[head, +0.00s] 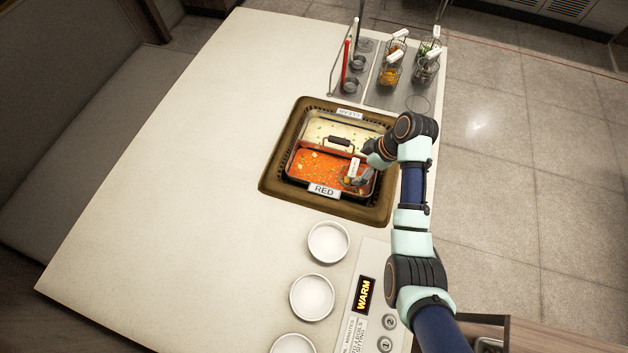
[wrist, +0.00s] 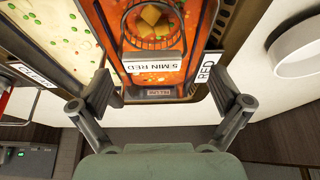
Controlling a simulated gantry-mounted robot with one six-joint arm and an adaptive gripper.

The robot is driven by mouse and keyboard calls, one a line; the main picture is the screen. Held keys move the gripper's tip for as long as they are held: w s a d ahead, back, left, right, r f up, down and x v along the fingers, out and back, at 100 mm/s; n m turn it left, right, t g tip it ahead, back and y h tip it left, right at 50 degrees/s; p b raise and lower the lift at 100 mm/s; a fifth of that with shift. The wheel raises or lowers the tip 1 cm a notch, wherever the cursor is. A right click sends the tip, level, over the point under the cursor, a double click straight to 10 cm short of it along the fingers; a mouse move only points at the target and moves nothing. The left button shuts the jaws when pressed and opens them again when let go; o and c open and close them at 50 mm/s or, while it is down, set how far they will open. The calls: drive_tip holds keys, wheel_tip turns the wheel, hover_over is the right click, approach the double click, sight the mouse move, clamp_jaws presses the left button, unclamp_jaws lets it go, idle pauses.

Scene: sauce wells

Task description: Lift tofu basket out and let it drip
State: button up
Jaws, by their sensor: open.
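The tofu basket is a wire basket (wrist: 153,42) with golden-brown cubes (wrist: 152,18) in it, sitting in the red broth. Its white handle tag (wrist: 153,63) reads "5 MIN RED". In the head view the tag (head: 354,167) stands up at the right of the red half. The red broth (head: 318,168) fills the near half of the divided pot, labelled RED (head: 323,191). My gripper (wrist: 160,92) is open, its fingers spread to either side of the tag in the wrist view. Nothing shows between them in contact. In the head view my wrist partly hides the basket.
Several baskets, one with orange pieces (head: 389,74), stand on the back tray. White bowls (head: 328,242) and a WARM panel (head: 363,294) are in front. The left counter is clear.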

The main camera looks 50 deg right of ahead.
drive_tip(key=shift+w+d+f+b, duration=0.2)
drive_tip(key=shift+d+f+b, duration=0.05)
drive_tip(key=shift+f, duration=0.4)
drive_tip(key=shift+w+d+f+b, duration=0.15)
drive_tip(key=shift+d+f+b, duration=0.1)
drive_tip(key=shift+f, duration=0.35)
drive_tip(key=b+x, duration=0.1)
drive_tip(key=x, duration=0.1)
drive_tip(key=b+x, duration=0.1)
drive_tip(key=x, duration=0.2)
drive_tip(key=shift+w+a, duration=0.2)
drive_tip(key=shift+a, duration=0.05)
drive_tip(key=c, duration=1.1)
